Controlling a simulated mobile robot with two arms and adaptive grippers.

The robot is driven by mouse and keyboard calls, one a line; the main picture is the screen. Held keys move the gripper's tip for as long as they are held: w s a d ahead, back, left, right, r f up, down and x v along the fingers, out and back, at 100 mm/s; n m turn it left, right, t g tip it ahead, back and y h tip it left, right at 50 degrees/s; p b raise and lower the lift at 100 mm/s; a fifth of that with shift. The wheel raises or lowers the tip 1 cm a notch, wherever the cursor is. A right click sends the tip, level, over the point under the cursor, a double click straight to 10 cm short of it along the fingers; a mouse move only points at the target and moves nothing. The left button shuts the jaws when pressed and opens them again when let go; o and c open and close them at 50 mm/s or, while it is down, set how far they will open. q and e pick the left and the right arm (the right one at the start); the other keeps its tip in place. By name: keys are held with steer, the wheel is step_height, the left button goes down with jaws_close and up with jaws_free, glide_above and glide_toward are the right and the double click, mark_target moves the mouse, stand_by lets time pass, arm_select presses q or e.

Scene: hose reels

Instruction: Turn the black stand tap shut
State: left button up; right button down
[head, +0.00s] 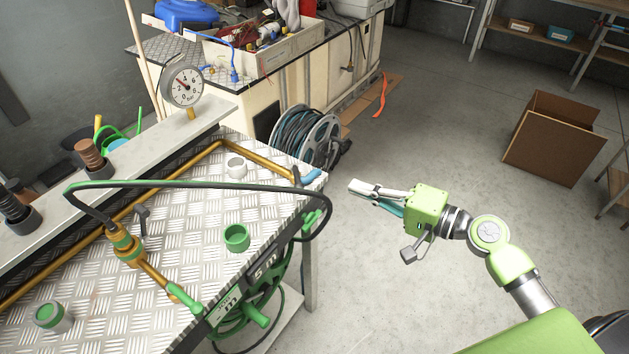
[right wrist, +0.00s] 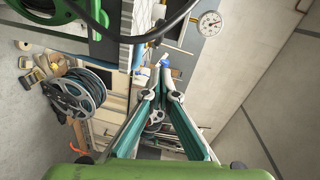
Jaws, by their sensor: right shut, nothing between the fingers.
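A dark lever handle (head: 142,215) stands up at the brass pipe on the bench, left of centre in the head view; it looks like the black tap, though I cannot tell its exact position. A blue handle (head: 311,175) with a dark upright part sits at the bench's right corner. My right gripper (head: 355,190) is shut and empty, in the air just right of that corner, apart from both handles. Its closed fingers also show in the right wrist view (right wrist: 162,92), with the blue handle (right wrist: 165,62) beyond them. My left gripper is not in view.
A hose reel (head: 307,138) stands behind. The floor to the right is clear up to a cardboard box (head: 550,137).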

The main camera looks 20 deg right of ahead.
mark_target(297, 177)
steer(key=w+a+f+p, duration=0.1)
steer(key=w+a+p, duration=0.3)
steer(key=w+a, duration=0.2)
steer(key=shift+w+a+f, duration=0.2)
steer(key=shift+a+f, duration=0.2)
steer(key=shift+a, duration=0.65)
